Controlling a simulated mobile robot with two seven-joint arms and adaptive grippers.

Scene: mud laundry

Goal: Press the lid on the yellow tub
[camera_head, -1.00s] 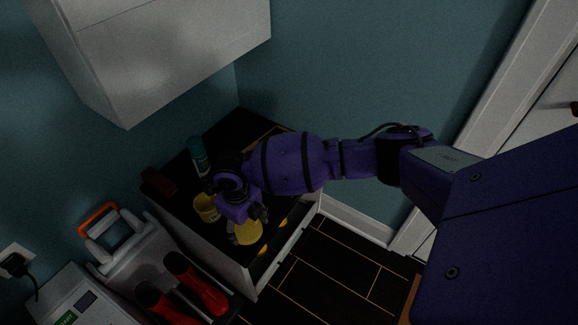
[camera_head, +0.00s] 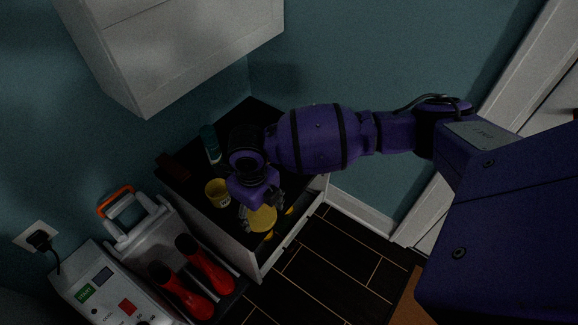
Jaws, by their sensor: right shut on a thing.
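The yellow tub (camera_head: 216,194) stands on the dark top of the low cabinet, just left of my right gripper. The round yellow lid (camera_head: 263,219) is at my right gripper's fingertips, to the right of the tub and apart from it in the picture. My right gripper (camera_head: 259,207) points down over the cabinet's front part and is shut on the lid. Its hand hides part of the lid's rim. I cannot tell how high the lid is above the top. My left gripper is not in view.
A teal bottle (camera_head: 211,144) and a dark reddish-brown block (camera_head: 174,165) stand behind the tub on the cabinet top (camera_head: 238,232). A white wall cupboard (camera_head: 175,45) hangs above. Red boots (camera_head: 205,268) and a grey machine with an orange handle are at the lower left.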

